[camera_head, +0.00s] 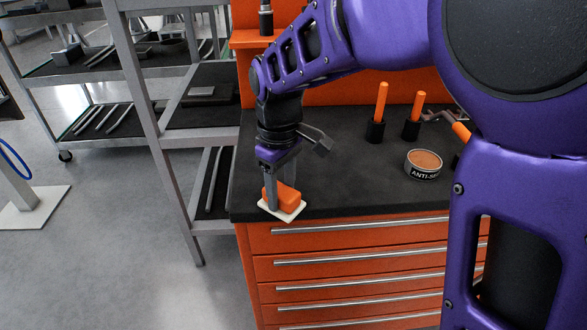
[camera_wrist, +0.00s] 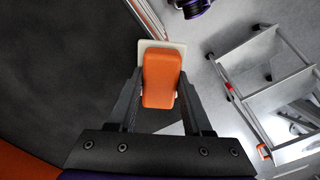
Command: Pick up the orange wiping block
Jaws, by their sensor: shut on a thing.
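The orange wiping block (camera_head: 289,196) is at the front left corner of the black bench top (camera_head: 340,185), with a thin white pad or plate (camera_head: 287,212) beneath it. In the wrist view the block (camera_wrist: 161,78) lies between the two dark fingers, with the white piece (camera_wrist: 147,45) showing at its far end. My gripper (camera_head: 281,192) points down and is shut on the block. Whether the white piece touches the bench or is slightly above it, I cannot tell.
An orange drawer cabinet (camera_head: 350,262) is below. Grey shelving (camera_head: 165,130) stands close on the left.

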